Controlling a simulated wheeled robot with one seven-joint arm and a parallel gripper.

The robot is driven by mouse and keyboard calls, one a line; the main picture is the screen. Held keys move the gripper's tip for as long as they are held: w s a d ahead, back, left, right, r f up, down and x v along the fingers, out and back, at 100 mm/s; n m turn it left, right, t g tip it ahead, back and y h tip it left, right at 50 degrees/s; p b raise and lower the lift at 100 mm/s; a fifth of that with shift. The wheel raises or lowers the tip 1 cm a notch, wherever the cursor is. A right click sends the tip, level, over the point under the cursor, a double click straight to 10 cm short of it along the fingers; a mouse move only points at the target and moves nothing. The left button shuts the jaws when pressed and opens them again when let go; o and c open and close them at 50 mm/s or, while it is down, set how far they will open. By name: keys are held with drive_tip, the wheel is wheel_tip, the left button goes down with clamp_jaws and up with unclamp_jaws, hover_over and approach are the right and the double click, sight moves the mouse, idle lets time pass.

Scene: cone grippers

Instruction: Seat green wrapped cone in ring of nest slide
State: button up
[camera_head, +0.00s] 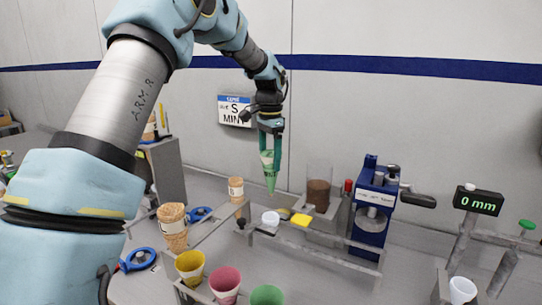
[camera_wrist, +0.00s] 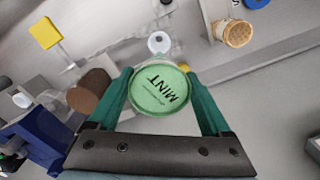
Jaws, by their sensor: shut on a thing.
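The green wrapped cone (camera_head: 270,181) hangs point down in my gripper (camera_head: 271,150), above the bench. A small white round piece (camera_head: 271,218) sits on the metal frame below the cone. It also shows in the wrist view (camera_wrist: 159,42), just beyond the lid. I cannot tell for sure whether this is the ring of the nest slide. The cone is apart from it in the head view.
A yellow block (camera_head: 301,220) and a clear container with brown contents (camera_head: 318,193) stand right of the cone. A blue press (camera_head: 372,215) and a "0 mm" display (camera_head: 478,200) are farther right. Yellow (camera_head: 190,266), red (camera_head: 225,283) and green (camera_head: 267,295) cups stand in front.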

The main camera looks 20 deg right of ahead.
sight(270, 170)
drive_tip(key=shift+f+b, duration=4.7)
drive_tip(key=shift+f, duration=2.85)
drive_tip(key=o, duration=0.7)
wheel_tip(270, 170, up, 11)
drive_tip(key=b, duration=0.2)
drive_tip(key=shift+f+b, duration=0.1)
drive_tip(key=shift+b, duration=0.3)
